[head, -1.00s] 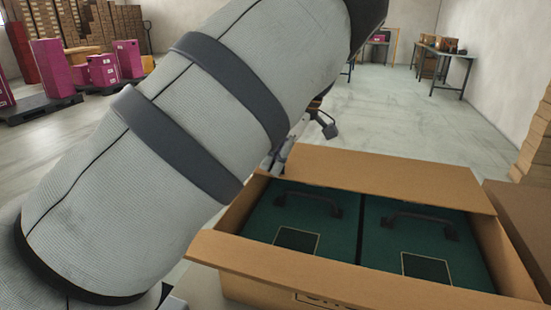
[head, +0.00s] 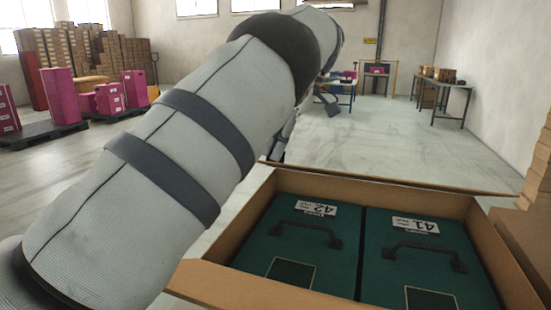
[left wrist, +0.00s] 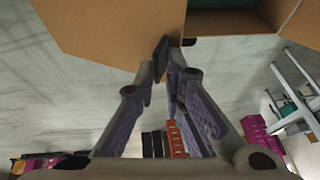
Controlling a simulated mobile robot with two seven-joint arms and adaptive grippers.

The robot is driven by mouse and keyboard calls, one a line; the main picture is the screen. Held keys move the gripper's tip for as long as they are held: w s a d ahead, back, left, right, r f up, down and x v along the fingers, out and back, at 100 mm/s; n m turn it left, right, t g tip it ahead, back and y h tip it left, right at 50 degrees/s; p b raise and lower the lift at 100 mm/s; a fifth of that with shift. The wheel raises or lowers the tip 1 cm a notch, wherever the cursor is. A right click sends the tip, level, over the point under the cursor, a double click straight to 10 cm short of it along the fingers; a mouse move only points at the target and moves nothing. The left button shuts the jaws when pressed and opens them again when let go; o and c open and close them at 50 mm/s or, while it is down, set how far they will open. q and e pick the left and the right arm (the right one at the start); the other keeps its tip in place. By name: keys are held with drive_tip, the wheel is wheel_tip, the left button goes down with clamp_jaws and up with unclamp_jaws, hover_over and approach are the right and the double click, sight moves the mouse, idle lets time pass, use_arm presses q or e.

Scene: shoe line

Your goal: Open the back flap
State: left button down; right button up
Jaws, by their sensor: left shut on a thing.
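An open brown cardboard carton (head: 225,287) stands at the lower right of the head view. Its back flap (left wrist: 110,30) fills the upper left of the left wrist view. In the head view the flap shows almost edge-on, as a thin line behind the carton's back wall. My left gripper (left wrist: 168,55) is shut on the flap's edge; in the head view it is partly hidden behind my arm, by the carton's back left corner. Two dark green boxes (head: 300,235) (head: 410,260) with handles and labels 42 and 41 lie inside. My right gripper is out of view.
More brown cartons (head: 530,240) stand to the right of the carton. Pink boxes on dark pallets (head: 40,134) are at the left. Tables (head: 445,84) stand far back. The floor behind the carton is clear.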

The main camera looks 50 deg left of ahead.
use_arm(q)
drive_tip(key=shift+w+a+f, duration=0.1)
drive_tip(key=shift+w, duration=0.1)
drive_tip(key=c, duration=2)
unclamp_jaws()
drive_tip(key=shift+o, duration=1)
drive_tip(key=shift+w+a+f, duration=0.15)
drive_tip(key=shift+w+f, duration=0.05)
drive_tip(key=shift+w, duration=0.05)
drive_tip(key=shift+s+r, duration=0.1)
drive_tip(key=shift+s, duration=0.1)
